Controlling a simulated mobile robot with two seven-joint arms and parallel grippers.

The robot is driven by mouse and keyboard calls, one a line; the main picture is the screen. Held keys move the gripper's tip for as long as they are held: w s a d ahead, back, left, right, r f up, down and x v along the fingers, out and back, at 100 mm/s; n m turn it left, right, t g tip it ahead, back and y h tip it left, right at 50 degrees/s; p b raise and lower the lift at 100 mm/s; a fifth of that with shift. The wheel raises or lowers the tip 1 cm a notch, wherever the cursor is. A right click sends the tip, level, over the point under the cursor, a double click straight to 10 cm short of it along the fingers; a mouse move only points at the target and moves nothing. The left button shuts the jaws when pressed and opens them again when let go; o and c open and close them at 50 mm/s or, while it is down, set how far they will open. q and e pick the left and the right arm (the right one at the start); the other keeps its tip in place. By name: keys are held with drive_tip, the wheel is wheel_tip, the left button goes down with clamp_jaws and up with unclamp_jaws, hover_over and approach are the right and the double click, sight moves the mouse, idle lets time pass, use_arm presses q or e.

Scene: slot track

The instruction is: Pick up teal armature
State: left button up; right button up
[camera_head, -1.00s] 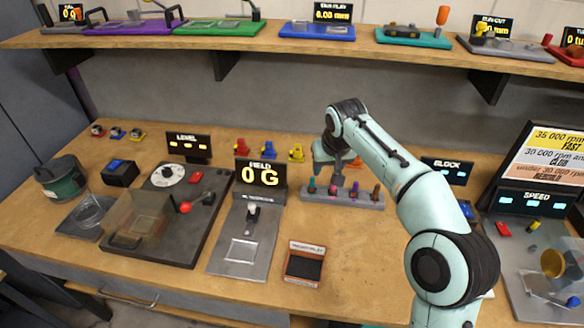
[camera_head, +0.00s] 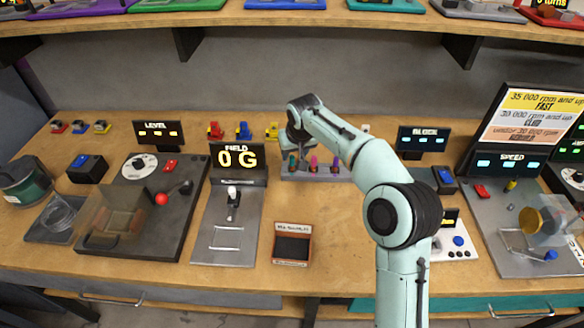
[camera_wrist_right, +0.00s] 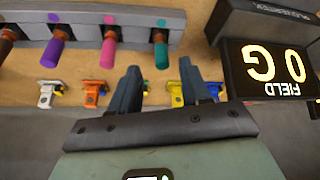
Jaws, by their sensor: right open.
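The teal armature (camera_wrist_right: 161,52) sticks out of the grey rack (camera_wrist_right: 95,22), in line with a teal dot, in the right wrist view. It also shows at the left end of the rack in the head view (camera_head: 292,160). My right gripper (camera_wrist_right: 158,76) is open and empty, its two fingers pointing at the teal armature from either side of its line. A small gap seems to separate the fingertips from it. In the head view my right gripper (camera_head: 301,158) is over the rack's left part, partly hidden by its wrist. My left gripper is out of view.
Pink (camera_wrist_right: 108,48), purple (camera_wrist_right: 57,47) and brown armatures stand beside the teal one. The field display (camera_head: 238,160) stands close on the left. Small red, blue and yellow pieces (camera_head: 244,131) sit behind.

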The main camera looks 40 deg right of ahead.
sight(292, 157)
drive_tip(key=x, duration=0.4)
drive_tip(key=shift+w+a+f, duration=0.1)
drive_tip(key=shift+a, duration=0.05)
clamp_jaws()
